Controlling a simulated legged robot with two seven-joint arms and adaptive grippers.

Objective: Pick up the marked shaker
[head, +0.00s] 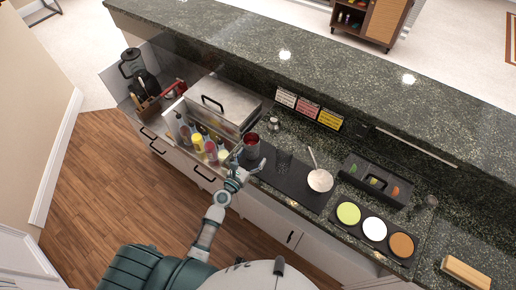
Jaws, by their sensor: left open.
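A grey metal shaker cup (252,151) with a dark red top or inside stands upright on the counter, left of the black mat. A smaller silver shaker-like piece (273,123) stands behind it, near the raised ledge. I cannot make out which one bears a mark. My left gripper (249,162) is open at the counter's front edge, its fingers spread just in front of the grey cup. Whether they touch it I cannot tell. My right gripper is out of view.
A rack of coloured squeeze bottles (198,143) is close left of the gripper. A tray of coloured rimming dishes (374,229) and a garnish caddy (377,181) are further right.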

